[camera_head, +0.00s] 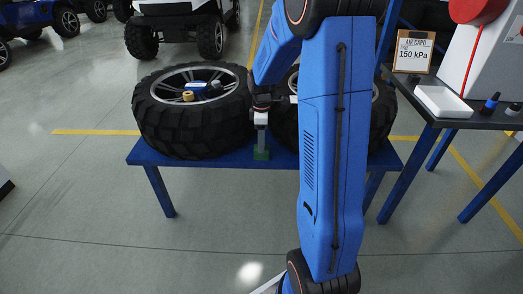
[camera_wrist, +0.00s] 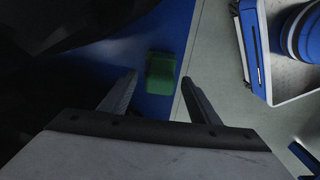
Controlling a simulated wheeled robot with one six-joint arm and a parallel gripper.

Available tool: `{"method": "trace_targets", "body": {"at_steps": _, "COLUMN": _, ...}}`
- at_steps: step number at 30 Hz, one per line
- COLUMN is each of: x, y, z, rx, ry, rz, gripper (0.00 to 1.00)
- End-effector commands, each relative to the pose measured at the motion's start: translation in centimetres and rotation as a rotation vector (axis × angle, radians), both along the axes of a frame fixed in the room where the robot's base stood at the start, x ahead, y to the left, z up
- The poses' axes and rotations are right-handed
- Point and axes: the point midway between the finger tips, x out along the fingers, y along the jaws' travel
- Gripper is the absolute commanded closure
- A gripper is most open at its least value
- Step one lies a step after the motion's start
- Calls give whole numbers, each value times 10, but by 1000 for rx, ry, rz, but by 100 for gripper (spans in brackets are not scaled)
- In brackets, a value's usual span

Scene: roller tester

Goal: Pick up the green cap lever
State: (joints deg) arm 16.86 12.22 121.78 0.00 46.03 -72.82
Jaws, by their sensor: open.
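The green cap lever (camera_wrist: 161,73) is a small green block on the blue bench, close to its front edge. In the head view (camera_head: 261,154) it shows just below my gripper (camera_head: 261,134), between the two tyres. In the wrist view, my gripper (camera_wrist: 160,77) is open, with one finger on each side of the green piece in the picture. No contact with it is visible. I cannot tell the exact height of the fingertips above the bench. The wrist view is dark on the left.
The blue bench (camera_head: 230,163) carries a left tyre (camera_head: 185,130) and a right tyre (camera_head: 283,130), close on both sides of my gripper. Small blue and yellow parts (camera_head: 202,88) lie on the left wheel. A side table (camera_head: 460,122) holds a white tray (camera_head: 443,102). The floor in front is clear.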

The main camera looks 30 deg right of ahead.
Motion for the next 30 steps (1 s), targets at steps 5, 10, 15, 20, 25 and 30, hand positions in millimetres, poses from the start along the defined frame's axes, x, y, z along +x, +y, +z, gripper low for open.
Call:
{"method": "trace_targets", "body": {"at_steps": 5, "x": 0, "y": 0, "z": -5, "rx": 0, "ry": 0, "rz": 0, "gripper": 44}}
{"method": "trace_targets", "body": {"at_steps": 10, "x": 0, "y": 0, "z": -4, "rx": 0, "ry": 0, "rz": 0, "gripper": 53}}
{"method": "trace_targets", "body": {"at_steps": 15, "x": 0, "y": 0, "z": -4, "rx": 0, "ry": 0, "rz": 0, "gripper": 94}}
{"method": "trace_targets", "body": {"at_steps": 20, "x": 0, "y": 0, "z": -4, "rx": -1, "ry": -1, "rz": 0, "gripper": 100}}
{"method": "trace_targets", "body": {"at_steps": 25, "x": 0, "y": 0, "z": -2, "rx": -1, "ry": -1, "rz": 0, "gripper": 100}}
{"method": "trace_targets", "body": {"at_steps": 30, "x": 1, "y": 0, "z": 17, "rx": -2, "ry": -5, "rz": 0, "gripper": 100}}
